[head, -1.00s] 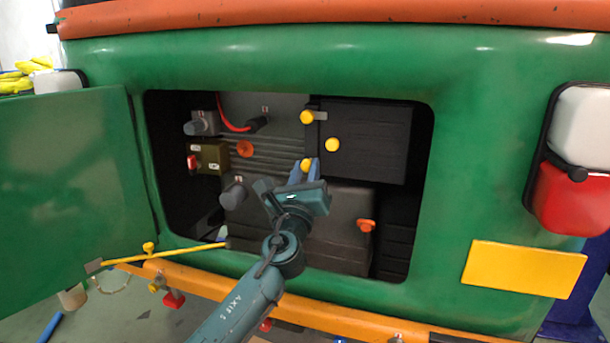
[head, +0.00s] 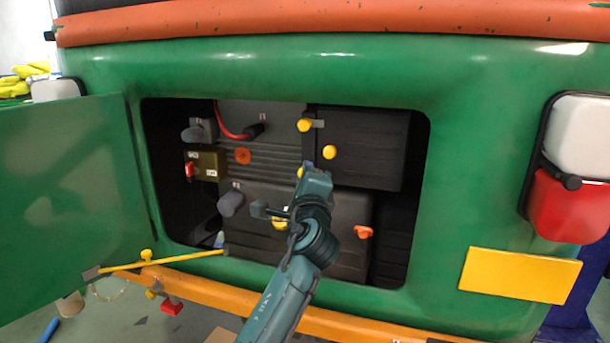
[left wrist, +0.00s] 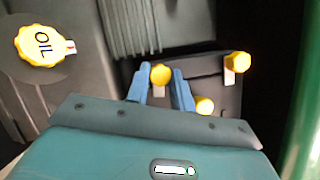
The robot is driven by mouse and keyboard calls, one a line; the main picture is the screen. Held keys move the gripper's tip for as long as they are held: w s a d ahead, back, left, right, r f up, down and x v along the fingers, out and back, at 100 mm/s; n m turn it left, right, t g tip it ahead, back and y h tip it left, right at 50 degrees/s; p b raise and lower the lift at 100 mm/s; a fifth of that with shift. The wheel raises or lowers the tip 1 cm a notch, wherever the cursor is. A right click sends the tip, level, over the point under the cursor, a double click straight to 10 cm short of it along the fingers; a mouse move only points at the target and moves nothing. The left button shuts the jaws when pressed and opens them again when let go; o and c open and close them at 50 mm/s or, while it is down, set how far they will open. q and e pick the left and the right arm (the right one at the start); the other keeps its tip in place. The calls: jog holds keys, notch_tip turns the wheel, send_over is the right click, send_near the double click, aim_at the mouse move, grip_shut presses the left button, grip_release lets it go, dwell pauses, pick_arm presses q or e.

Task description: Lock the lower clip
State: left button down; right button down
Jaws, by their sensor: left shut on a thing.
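The lower clip's yellow knob (head: 300,172) is mostly hidden behind my left gripper (head: 311,178) in the head view. In the left wrist view the knob (left wrist: 161,73) sits between the two blue fingers of my left gripper (left wrist: 160,88), which are shut on it. The upper clip (head: 305,125), with a yellow knob, is above it, and another yellow knob (head: 330,152) is on the dark box (head: 365,145) at right. Whether the lower clip is latched cannot be seen. My right gripper is not in view.
The green body's opening (head: 285,190) surrounds my arm. The green door (head: 70,195) stands open at left, with a yellow rod (head: 165,262) below. A yellow oil cap (left wrist: 40,45) and an orange knob (head: 363,232) are nearby.

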pick_arm(q)
jog(key=shift+n+g+p, duration=0.35)
jog(key=shift+n+g, duration=0.05)
jog(key=shift+n, duration=0.7)
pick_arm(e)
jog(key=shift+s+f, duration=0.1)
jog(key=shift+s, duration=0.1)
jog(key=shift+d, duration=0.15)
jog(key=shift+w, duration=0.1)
pick_arm(q)
jog(key=c, duration=1.2)
grip_release()
